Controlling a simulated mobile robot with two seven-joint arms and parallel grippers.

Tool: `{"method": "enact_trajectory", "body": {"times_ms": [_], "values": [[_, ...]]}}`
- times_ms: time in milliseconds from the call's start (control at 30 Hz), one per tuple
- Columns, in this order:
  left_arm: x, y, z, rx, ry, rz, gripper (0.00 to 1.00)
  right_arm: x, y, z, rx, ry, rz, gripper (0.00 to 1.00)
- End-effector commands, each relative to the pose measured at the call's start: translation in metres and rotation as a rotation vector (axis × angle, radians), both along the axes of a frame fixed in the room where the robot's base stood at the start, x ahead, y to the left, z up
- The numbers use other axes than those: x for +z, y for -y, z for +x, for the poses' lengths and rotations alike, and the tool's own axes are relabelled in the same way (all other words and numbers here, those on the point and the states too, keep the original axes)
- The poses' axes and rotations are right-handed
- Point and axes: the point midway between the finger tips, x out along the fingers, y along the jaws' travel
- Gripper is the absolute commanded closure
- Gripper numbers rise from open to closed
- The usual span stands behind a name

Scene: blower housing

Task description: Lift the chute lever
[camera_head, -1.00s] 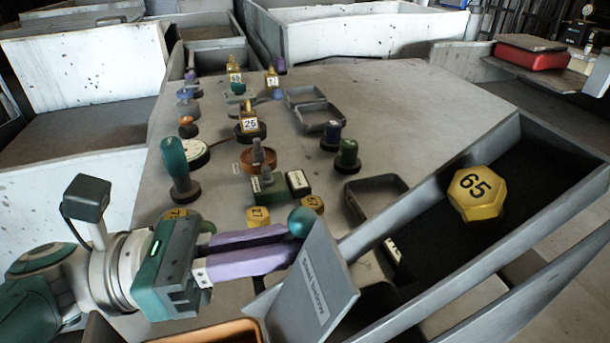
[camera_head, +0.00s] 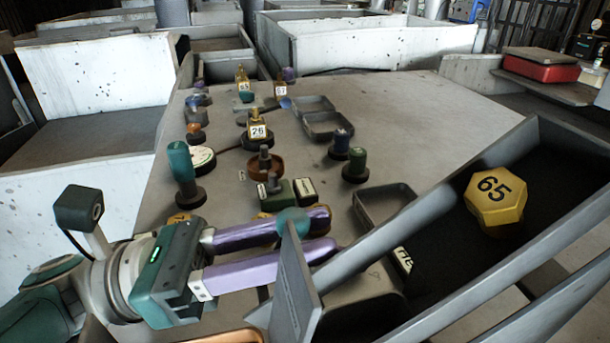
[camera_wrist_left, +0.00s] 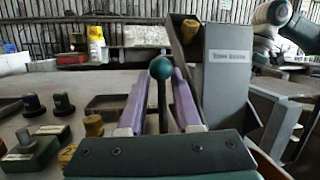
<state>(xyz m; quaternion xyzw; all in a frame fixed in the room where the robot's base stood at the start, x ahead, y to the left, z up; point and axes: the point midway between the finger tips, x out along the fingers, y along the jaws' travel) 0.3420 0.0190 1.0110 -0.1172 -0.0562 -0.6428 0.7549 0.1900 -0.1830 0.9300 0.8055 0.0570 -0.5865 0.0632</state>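The lever has a round teal knob (camera_head: 293,220) beside a grey upright plate (camera_head: 290,290) at the near end of the chute. The knob also shows in the left wrist view (camera_wrist_left: 160,68), on a dark stem. My left gripper (camera_head: 325,232) is open, its purple fingers on either side of the knob and reaching past it. I cannot tell whether they touch it. The labelled plate face shows right of the fingers in the left wrist view (camera_wrist_left: 228,75). The grey chute (camera_head: 440,260) holds a yellow hex block marked 65 (camera_head: 495,197). My right gripper is out of view.
A green-handled knob (camera_head: 183,172), a dark green knob (camera_head: 356,165) and several labelled parts stand on the grey table (camera_head: 420,110). An open tray (camera_head: 385,200) lies close to the chute. The table's far right is clear.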

Motion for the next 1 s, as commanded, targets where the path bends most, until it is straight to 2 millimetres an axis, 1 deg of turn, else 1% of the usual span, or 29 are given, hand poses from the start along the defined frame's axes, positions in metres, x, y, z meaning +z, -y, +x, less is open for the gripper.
{"method": "enact_trajectory", "body": {"times_ms": [433,567,667,767,833,1000], "values": [[-0.003,-0.001,0.0,0.002,-0.006,0.006,0.62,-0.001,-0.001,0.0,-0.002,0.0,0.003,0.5],[0.005,-0.001,-0.001,0.003,-0.005,0.008,0.62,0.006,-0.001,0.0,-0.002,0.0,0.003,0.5],[0.022,-0.001,-0.001,0.004,-0.004,0.008,0.62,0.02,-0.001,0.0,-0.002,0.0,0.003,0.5],[0.047,-0.001,-0.001,0.003,-0.002,0.007,0.62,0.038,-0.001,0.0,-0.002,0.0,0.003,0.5],[0.067,-0.001,-0.001,0.003,-0.001,0.006,0.62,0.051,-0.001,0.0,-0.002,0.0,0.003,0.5],[0.112,-0.001,-0.001,0.003,-0.001,0.006,0.62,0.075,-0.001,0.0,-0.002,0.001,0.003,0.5]]}}
